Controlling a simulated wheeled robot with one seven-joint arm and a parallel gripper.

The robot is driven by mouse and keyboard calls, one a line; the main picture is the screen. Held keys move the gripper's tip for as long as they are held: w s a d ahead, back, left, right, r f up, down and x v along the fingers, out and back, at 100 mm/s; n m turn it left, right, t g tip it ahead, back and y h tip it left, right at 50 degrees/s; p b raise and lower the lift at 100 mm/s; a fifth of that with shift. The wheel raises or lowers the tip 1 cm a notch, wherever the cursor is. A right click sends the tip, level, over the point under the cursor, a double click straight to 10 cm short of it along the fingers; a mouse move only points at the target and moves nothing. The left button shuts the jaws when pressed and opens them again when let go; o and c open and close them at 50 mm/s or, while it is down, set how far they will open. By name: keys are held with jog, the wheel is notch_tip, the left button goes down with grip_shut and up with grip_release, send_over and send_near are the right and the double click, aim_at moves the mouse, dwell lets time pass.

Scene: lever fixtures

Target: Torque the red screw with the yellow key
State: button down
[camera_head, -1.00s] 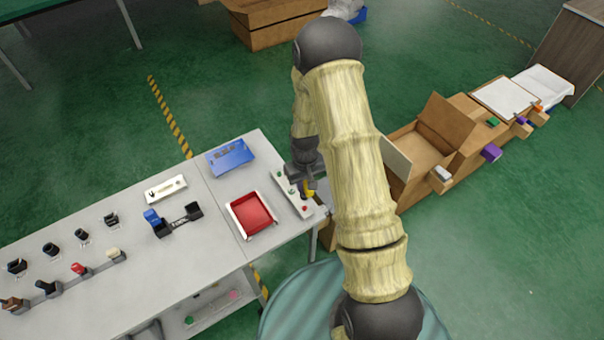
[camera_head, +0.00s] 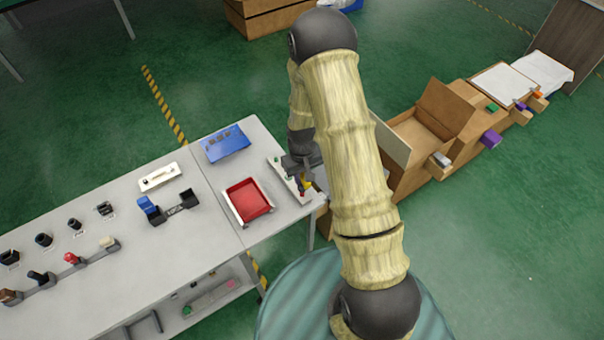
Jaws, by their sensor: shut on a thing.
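A narrow white plate (camera_head: 278,170) lies near the right end of the grey table. A small red spot, which looks like the red screw (camera_head: 302,194), shows at its near end. My gripper (camera_head: 304,178) is over this end of the plate, pointing down. It is shut on the yellow key (camera_head: 308,184), of which only a small yellow part shows beneath the jaws. The key appears right at the red screw. I cannot tell whether the two touch, and the key's tip is hidden.
A red tray with white sides (camera_head: 247,201) stands left of the plate, and a blue panel (camera_head: 225,144) behind it. Levers and fixtures line the table's left part. Wooden boxes (camera_head: 420,133) stand right of my arm. The table's right edge is close.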

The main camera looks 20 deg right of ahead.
jog(key=shift+f+b, duration=0.35)
jog(key=shift+f, duration=0.4)
jog(key=c, duration=1.9)
grip_release()
grip_shut()
jog(key=shift+d, duration=0.1)
jog(key=shift+s, duration=0.1)
jog(key=shift+f+b, duration=0.35)
jog(key=shift+f, duration=0.05)
jog(key=shift+f+b, duration=0.6)
jog(key=shift+f, duration=0.15)
